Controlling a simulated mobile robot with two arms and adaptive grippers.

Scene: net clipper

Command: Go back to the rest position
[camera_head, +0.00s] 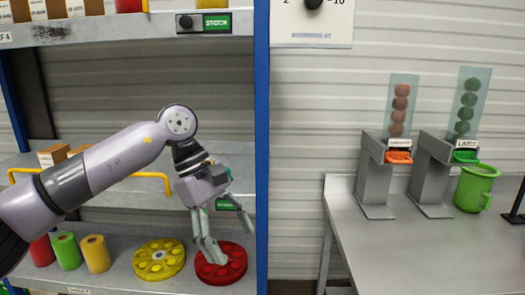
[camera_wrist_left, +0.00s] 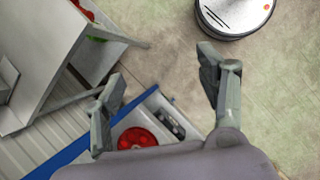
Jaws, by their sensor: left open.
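My left gripper (camera_head: 212,248) hangs at the end of my arm, in front of the lower right part of the shelf unit. It is open, and I see nothing held in it. In the head view its fingers point down and overlap the left edge of a red round tray (camera_head: 222,266) with several hollows. I cannot tell from this view whether they touch it. In the left wrist view the two fingers (camera_wrist_left: 162,82) stand wide apart, and the red tray (camera_wrist_left: 138,138) shows below and between them. My right gripper is not in view.
A yellow round tray (camera_head: 159,260) and red, green and yellow cylinders (camera_head: 67,250) stand on the lower shelf. A blue post (camera_head: 262,150) is close right of my gripper. A grey table (camera_head: 425,240) holds two dispensers and a green mug (camera_head: 475,188). A round device (camera_wrist_left: 235,14) is on the floor.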

